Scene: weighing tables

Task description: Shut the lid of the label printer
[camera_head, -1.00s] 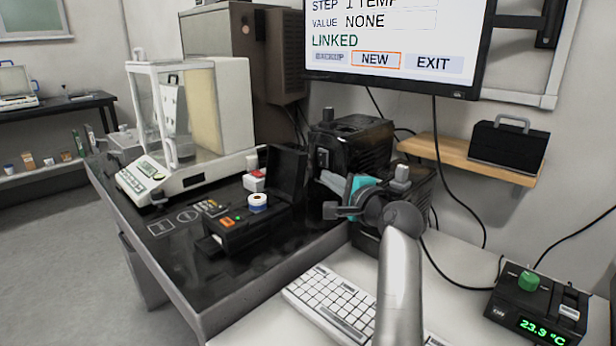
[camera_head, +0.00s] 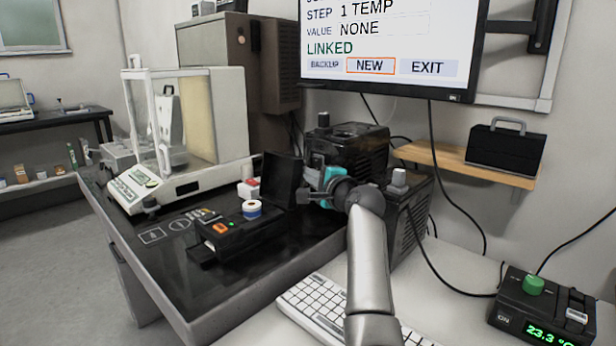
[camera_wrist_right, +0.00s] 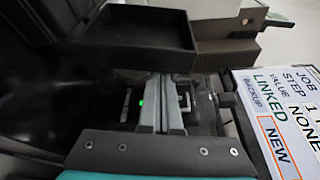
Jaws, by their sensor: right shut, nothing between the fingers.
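The label printer (camera_head: 235,234) is a low black box on the dark table, with an orange button, a small green light and a white-and-blue label roll (camera_head: 252,209). Its black lid (camera_head: 282,178) stands open, upright at the back right of the printer. My right gripper (camera_head: 306,195) is shut and empty, just right of the lid near its lower part. I cannot tell whether it touches the lid. The shut fingers (camera_wrist_right: 163,105) also show in the right wrist view, where a dark, shallow box-like part is beyond them. My left gripper is not in view.
A glass-sided balance (camera_head: 165,150) stands behind and left of the printer, with a small red-and-white box (camera_head: 249,188) between. A black machine (camera_head: 345,145) is close behind my right gripper. A keyboard (camera_head: 320,312) lies in front on the white table.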

